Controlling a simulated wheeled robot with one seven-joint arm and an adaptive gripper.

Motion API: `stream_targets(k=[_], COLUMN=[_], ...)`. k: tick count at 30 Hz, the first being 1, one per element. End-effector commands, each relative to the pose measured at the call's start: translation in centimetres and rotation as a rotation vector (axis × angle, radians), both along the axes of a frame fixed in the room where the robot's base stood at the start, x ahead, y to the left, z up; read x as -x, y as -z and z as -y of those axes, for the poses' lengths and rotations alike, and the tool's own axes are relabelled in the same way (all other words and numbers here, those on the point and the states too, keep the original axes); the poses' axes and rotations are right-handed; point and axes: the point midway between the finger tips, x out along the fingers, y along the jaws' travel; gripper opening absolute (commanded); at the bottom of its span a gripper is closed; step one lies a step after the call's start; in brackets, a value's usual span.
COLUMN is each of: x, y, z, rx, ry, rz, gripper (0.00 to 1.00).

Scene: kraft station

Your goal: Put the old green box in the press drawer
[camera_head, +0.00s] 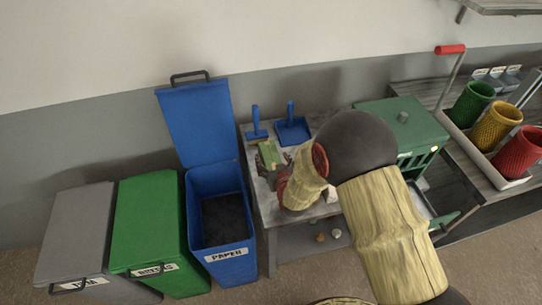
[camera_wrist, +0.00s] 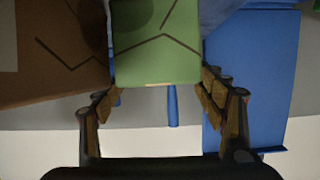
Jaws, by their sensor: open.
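The green box (camera_head: 268,153) lies on the grey work table at the back left, beside the blue bin, and shows from close up in the wrist view (camera_wrist: 157,45). My gripper (camera_wrist: 160,88) is open, its fingers on either side of the box's near end; I cannot tell whether they touch it. In the head view my gripper (camera_head: 270,174) is small and partly hidden by my wrist. The green press (camera_head: 412,137) stands at the right of the table. Its drawer (camera_head: 443,218) seems pulled out at the front, partly hidden behind my arm.
A brown box (camera_wrist: 55,50) lies beside the green box. A blue brush (camera_head: 255,125) and blue dustpan (camera_head: 292,128) lie behind. The open blue paper bin (camera_head: 220,225), a green bin (camera_head: 148,225) and a grey bin (camera_head: 75,235) stand left. A caddy of coloured cups (camera_head: 500,177) is right.

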Motion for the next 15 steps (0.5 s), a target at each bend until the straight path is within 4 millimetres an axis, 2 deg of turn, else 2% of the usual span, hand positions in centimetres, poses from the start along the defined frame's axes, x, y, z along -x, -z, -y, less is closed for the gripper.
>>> stream_targets(k=[6, 15], x=[4.2, 7.9], y=[-2.0, -3.5], z=[1.2, 2.3], rx=[0.000, 0.000], ry=[-0.001, 0.000], rz=[-0.001, -0.001], gripper=[0.71, 0.71])
